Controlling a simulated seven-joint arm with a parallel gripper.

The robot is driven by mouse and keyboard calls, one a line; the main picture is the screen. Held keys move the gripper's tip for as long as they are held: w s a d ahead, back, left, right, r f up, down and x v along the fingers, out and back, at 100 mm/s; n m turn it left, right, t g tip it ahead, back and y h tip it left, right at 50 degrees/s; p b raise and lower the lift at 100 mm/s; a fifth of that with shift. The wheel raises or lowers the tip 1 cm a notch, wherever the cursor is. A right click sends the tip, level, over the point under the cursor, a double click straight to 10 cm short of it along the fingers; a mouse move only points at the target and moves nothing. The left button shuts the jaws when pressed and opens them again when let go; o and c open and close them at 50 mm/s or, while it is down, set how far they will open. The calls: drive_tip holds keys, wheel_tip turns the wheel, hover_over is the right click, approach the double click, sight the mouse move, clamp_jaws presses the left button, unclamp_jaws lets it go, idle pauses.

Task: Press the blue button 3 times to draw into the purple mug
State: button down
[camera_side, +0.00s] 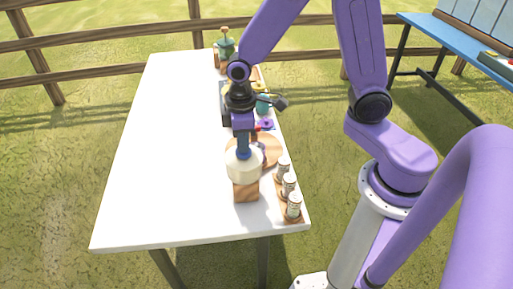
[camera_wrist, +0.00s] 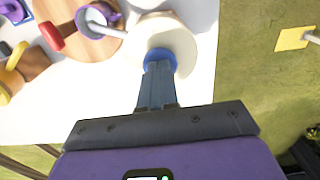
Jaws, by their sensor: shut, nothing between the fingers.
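The blue button (camera_wrist: 160,58) sits on a cream-coloured round dispenser (camera_wrist: 178,40) in the wrist view. In the side view the dispenser (camera_side: 243,168) stands on a wooden block near the front of the white table. My gripper (camera_wrist: 158,70) is shut and empty, with its fingertips at the blue button, apparently touching it; they partly hide it. In the side view my gripper (camera_side: 243,150) points down onto the dispenser's top. The purple mug (camera_wrist: 84,19) stands on a round wooden board (camera_wrist: 65,12), with a pale spout reaching over it. The mug's contents are not clear.
A red-ended part (camera_wrist: 52,37) lies beside the mug. Several small pale jars (camera_side: 289,185) stand on a wooden strip along the table's right edge. A green-topped object (camera_side: 225,45) is at the far end. The white table's left side (camera_side: 165,150) is clear.

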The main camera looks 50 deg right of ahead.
drive_tip(key=shift+f, duration=0.25)
drive_tip(key=shift+r, duration=1.3)
idle(2.1)
wheel_tip(320, 180, up, 6)
idle(0.6)
drive_tip(key=shift+s, duration=0.15)
drive_tip(key=s+d+n, duration=0.1)
drive_tip(key=s+d, duration=0.1)
drive_tip(key=s, duration=0.7)
drive_tip(key=s+d+n, duration=0.2)
drive_tip(key=s, duration=0.7)
drive_tip(key=shift+s+r+n, duration=0.3)
